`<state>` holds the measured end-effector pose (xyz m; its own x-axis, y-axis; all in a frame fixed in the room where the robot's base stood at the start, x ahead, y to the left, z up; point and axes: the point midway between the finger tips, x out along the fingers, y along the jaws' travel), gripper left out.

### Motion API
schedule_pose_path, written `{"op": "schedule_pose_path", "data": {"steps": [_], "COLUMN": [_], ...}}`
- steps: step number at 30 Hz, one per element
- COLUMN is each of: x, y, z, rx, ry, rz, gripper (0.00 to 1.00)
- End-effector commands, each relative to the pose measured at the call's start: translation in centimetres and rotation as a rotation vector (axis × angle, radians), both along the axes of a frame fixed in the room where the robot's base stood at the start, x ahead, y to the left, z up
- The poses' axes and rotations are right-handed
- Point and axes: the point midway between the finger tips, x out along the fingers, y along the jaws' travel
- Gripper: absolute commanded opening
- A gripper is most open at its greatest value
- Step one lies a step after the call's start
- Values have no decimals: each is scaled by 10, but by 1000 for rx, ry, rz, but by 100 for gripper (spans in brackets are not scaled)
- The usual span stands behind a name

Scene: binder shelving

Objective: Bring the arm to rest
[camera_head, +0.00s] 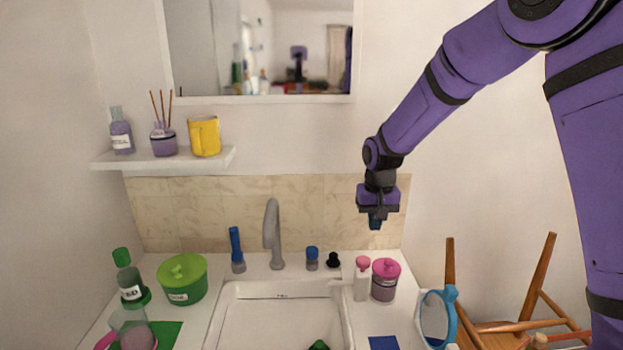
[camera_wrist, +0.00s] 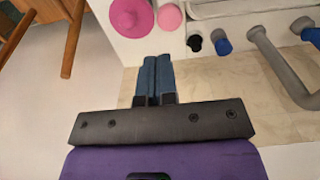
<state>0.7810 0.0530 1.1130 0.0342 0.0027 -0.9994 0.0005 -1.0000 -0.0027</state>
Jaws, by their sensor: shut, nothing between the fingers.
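My purple arm reaches in from the upper right in the head view. My gripper (camera_head: 375,222) hangs pointing down in front of the tiled backsplash, above the right end of the sink counter. In the wrist view the two blue fingers of my gripper (camera_wrist: 158,62) are together, with nothing between them. The fingertips are apart from the pink-lidded jar (camera_head: 385,280) and the pink bottle (camera_head: 362,279) below.
A sink (camera_head: 280,315) with a grey faucet (camera_head: 272,232) is left of my gripper. A wall shelf (camera_head: 165,160) holds a yellow mug (camera_head: 204,136). A green pot (camera_head: 181,280) stands left. A blue mirror (camera_head: 437,318) and wooden chair (camera_head: 495,327) are right.

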Motion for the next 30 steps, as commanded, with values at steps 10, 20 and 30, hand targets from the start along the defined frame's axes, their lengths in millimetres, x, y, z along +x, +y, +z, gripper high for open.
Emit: {"op": "schedule_pose_path", "data": {"steps": [10, 20, 30], "x": [-72, -159, -255], "y": [-44, -78, -105], "z": [108, 174, 207], "rx": [6, 8, 6], "ry": [-113, -215, -321], "rz": [-1, -3, -5], "gripper": [0, 0, 0]}}
